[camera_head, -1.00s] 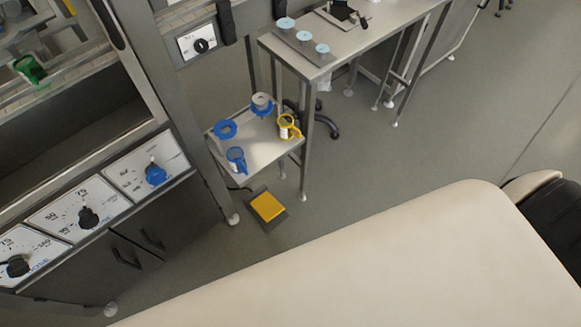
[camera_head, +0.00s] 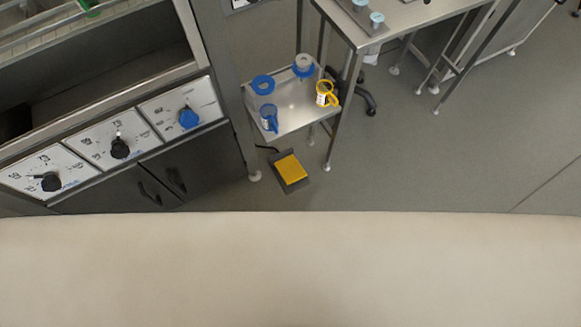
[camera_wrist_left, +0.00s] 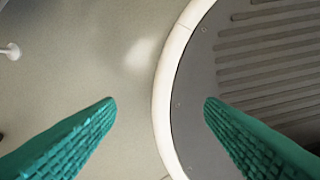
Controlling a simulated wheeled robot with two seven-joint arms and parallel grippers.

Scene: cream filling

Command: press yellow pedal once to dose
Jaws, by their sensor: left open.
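The yellow pedal (camera_head: 291,169) lies on the floor on a dark base plate, in front of and below the small steel side table. Nothing covers it in the head view, and no gripper is near it there. My left gripper (camera_wrist_left: 158,105) shows in the left wrist view with its two green ribbed fingers wide apart and nothing between them. It is above the grey floor and the edge of a round, ridged dark plate with a pale rim. My right gripper is in neither view.
The small steel side table (camera_head: 296,108) holds blue and yellow vessels, including a yellow jug (camera_head: 326,94). A cabinet with dial panels (camera_head: 118,146) stands at left. A steel table (camera_head: 400,20) is at the upper right. Grey floor (camera_head: 440,160) is clear at right.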

